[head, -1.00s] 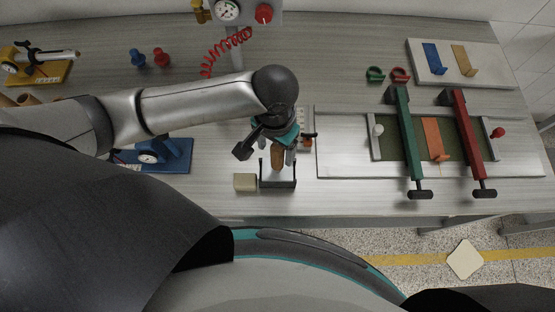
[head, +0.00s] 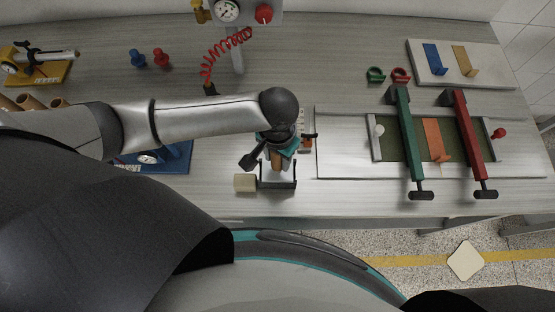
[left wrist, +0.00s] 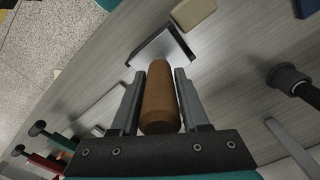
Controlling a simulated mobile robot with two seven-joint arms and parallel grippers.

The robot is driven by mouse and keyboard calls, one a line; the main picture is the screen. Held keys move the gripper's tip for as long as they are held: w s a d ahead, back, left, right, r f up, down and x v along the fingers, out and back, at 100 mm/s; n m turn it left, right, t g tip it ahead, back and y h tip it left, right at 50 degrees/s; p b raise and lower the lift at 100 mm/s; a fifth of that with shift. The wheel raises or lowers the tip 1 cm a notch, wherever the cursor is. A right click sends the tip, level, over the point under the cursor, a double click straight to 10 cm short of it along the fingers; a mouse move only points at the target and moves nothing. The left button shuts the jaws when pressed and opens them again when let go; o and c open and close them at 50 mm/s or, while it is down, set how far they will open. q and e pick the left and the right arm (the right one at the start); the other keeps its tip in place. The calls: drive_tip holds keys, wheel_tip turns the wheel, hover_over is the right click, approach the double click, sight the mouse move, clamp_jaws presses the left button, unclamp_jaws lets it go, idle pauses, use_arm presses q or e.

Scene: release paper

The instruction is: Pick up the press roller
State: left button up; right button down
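The press roller shows as a brown wooden handle (head: 276,160) upright at a small grey stand (head: 278,184) near the table's front edge. My left gripper (head: 277,163) points down over it. In the left wrist view the wooden handle (left wrist: 159,98) lies between the two grey fingers, close to both. I cannot tell whether the fingers press on it or leave a thin gap. The dark bracket of the stand (left wrist: 186,42) shows beyond the fingertips. The roller's lower end is hidden. My right gripper is not in view.
A beige block (head: 245,183) sits just left of the stand. A blue base with a gauge (head: 176,160) stands further left. To the right is a pale board (head: 345,160) with green (head: 406,140) and red (head: 468,140) clamp bars. A red coiled hose (head: 210,68) hangs behind.

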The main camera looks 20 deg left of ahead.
use_arm(q)
clamp_jaws()
drive_tip(key=shift+r, duration=0.1)
idle(0.5)
